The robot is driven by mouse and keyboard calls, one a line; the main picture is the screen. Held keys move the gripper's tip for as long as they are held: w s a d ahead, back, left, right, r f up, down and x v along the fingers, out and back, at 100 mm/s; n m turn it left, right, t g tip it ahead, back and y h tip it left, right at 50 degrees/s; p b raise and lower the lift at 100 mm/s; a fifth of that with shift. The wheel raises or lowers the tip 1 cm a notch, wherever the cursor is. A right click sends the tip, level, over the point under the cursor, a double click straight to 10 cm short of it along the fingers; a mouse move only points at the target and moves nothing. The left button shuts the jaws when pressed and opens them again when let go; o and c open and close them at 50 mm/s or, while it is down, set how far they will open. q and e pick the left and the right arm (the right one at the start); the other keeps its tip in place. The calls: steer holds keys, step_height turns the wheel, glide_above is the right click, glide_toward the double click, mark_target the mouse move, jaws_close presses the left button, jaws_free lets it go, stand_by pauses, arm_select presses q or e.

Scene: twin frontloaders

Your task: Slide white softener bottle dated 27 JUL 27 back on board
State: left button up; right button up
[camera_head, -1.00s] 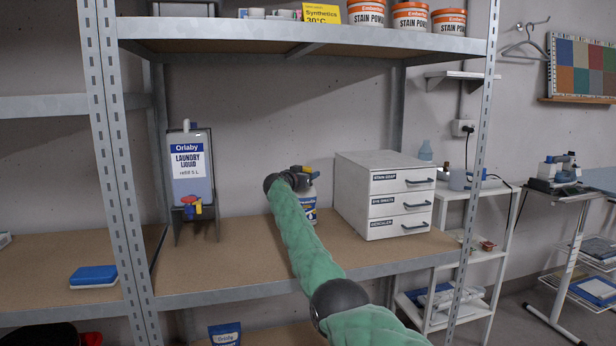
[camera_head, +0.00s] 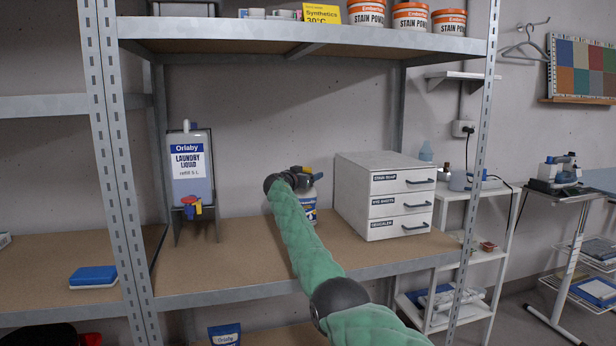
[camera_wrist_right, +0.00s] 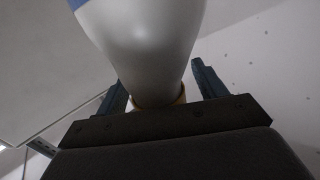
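A white bottle (camera_head: 309,214) with a blue and yellow label stands upright on the middle shelf board (camera_head: 240,262), left of the drawer cabinet. My right arm and gripper hide much of it. No date is readable on it. My right gripper (camera_head: 313,176) is at the bottle's top. In the right wrist view the white bottle (camera_wrist_right: 148,45) lies between the two fingers (camera_wrist_right: 160,90), with a yellow ring at its narrow end. The fingers stand apart on either side, with a small gap showing at the right one. My left gripper is in neither view.
A white drawer cabinet (camera_head: 390,197) stands close right of the bottle. A laundry liquid container (camera_head: 190,170) in a dark stand is at the left. The board between the stand and my arm is clear. An upper shelf (camera_head: 300,38) and metal uprights bound the space.

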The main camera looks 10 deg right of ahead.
steer(key=shift+s+a, duration=0.1)
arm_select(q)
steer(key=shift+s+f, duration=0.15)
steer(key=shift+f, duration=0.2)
arm_select(e)
steer(key=v, duration=0.7)
steer(key=shift+s+a, duration=0.15)
steer(key=shift+a, duration=0.05)
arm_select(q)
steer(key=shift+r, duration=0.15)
arm_select(e)
steer(key=shift+n, duration=0.3)
